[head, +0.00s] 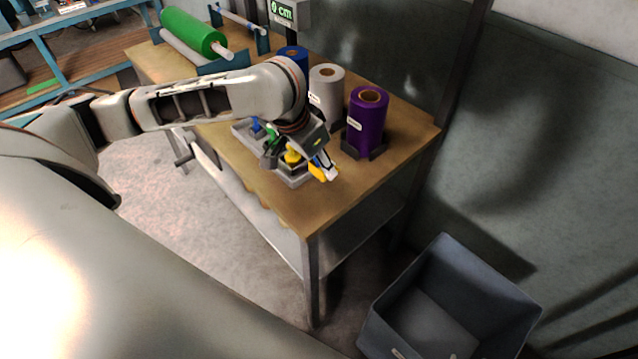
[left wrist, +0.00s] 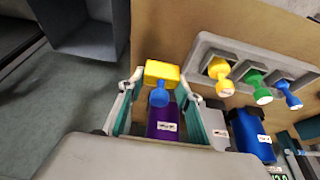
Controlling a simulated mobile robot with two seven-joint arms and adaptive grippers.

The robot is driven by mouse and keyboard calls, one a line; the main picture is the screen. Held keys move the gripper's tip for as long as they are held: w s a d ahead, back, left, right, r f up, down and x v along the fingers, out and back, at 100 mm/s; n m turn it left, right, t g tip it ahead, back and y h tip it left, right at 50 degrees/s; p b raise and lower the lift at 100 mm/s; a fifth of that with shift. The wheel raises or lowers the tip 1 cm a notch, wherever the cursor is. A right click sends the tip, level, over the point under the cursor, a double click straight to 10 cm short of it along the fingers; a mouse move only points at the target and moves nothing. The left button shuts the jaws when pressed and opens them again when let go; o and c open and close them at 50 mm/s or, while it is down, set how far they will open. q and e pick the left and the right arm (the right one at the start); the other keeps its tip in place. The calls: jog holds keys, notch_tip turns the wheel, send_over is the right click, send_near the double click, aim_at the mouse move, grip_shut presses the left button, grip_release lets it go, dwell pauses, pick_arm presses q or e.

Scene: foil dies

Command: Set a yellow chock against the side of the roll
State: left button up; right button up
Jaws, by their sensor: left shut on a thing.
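My left gripper (head: 322,170) is above the front right part of the wooden table. In the left wrist view its fingers (left wrist: 159,90) are shut on a yellow block (left wrist: 162,70) with a blue knob (left wrist: 159,96), which also shows in the head view (head: 317,173). I cannot tell if this block is a chock. A green roll (head: 188,30) lies on its side at the far left end. A purple roll (head: 367,122) stands upright in a dark holder just behind the gripper. It also shows in the left wrist view (left wrist: 160,132). My right gripper is out of view.
A grey tray (left wrist: 197,58) holds yellow, green and blue knobbed pieces beside the gripper. White (head: 327,88) and blue (head: 292,54) rolls stand behind it. A grey bin (head: 510,292) is on the floor right of the table. The front right table corner is clear.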

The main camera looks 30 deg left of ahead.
aim_at(320, 174)
pick_arm(q)
notch_tip(320, 174, down, 3)
jog(key=shift+f+b, duration=0.3)
jog(key=shift+f, duration=0.55)
notch_tip(320, 174, down, 2)
jog(key=shift+f+b, duration=0.25)
jog(key=shift+b, duration=0.15)
jog(key=shift+f, duration=0.35)
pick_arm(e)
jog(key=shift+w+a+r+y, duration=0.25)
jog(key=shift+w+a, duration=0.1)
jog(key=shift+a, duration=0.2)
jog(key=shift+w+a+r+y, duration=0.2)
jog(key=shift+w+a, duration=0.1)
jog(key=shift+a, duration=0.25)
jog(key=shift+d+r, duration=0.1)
